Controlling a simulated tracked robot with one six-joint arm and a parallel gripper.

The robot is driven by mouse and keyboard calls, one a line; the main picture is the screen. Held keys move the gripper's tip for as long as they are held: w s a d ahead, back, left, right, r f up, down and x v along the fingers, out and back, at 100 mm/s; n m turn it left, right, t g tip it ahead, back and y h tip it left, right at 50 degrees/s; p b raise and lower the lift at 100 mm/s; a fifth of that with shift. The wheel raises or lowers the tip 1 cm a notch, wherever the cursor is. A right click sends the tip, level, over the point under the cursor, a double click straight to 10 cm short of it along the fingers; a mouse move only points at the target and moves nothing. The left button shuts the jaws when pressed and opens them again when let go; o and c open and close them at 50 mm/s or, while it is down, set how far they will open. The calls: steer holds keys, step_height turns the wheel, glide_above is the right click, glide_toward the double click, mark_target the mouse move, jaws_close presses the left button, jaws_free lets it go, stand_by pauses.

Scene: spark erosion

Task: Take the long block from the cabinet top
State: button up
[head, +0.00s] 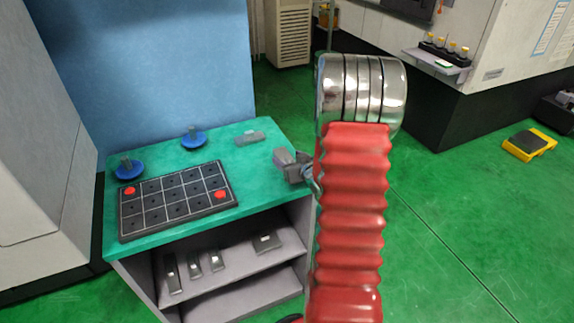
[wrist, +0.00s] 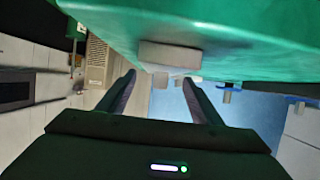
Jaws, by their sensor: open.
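The long block (head: 249,138) is a flat grey bar on the green cabinet top (head: 262,165), near its back edge in the head view. My gripper (head: 283,156) is beside it, to the lower right, partly hidden by my red arm. In the wrist view, which looks upside down, my gripper (wrist: 158,77) is open, with two dark fingers apart. The grey block (wrist: 170,55) shows beyond the fingertips, against the green top (wrist: 250,30). Nothing shows held between the fingers.
On the top, a black grid plate (head: 178,199) with red discs and two blue discs (head: 130,169) (head: 194,140) with grey pegs stand left of the block. Several grey pieces lie on the shelf (head: 230,268) below. A blue panel (head: 150,70) rises behind.

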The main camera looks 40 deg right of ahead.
mark_target(288, 157)
steer(key=shift+w+d+f, duration=0.1)
steer(key=shift+w+f, duration=0.05)
steer(key=shift+w, duration=0.15)
steer(key=shift+c, duration=0.2)
steer(key=c, duration=1.4)
steer(key=shift+r, duration=5.1)
